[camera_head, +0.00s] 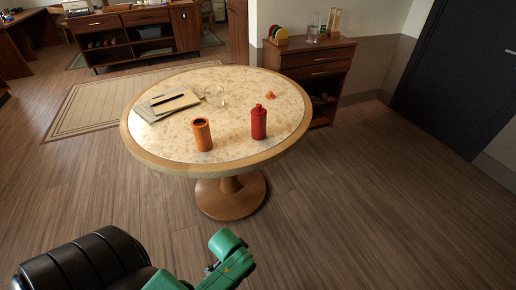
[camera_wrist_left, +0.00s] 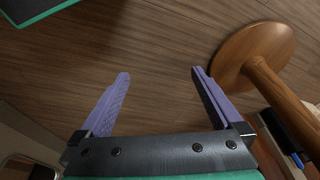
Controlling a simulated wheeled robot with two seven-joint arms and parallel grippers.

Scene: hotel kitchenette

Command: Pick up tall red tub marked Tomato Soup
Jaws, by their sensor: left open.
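A red tub (camera_head: 259,123) with a narrower top stands upright on the round table (camera_head: 225,162), right of its middle and close to the near edge. Its label is too small to read. My left arm shows at the bottom of the head view, well short of the table; its gripper cannot be made out there. In the left wrist view my left gripper (camera_wrist_left: 158,85) is open and empty, with wooden floor between its purple fingers. The table's round wooden base (camera_wrist_left: 240,55) is right of the fingers. My right gripper is not in view.
On the table, an orange open-topped container (camera_head: 202,134) stands left of the red tub. Grey flat items (camera_head: 167,103), a clear glass object (camera_head: 216,95) and a small orange thing (camera_head: 270,95) lie farther back. A wooden cabinet (camera_head: 312,68) stands behind right. Floor before the table is clear.

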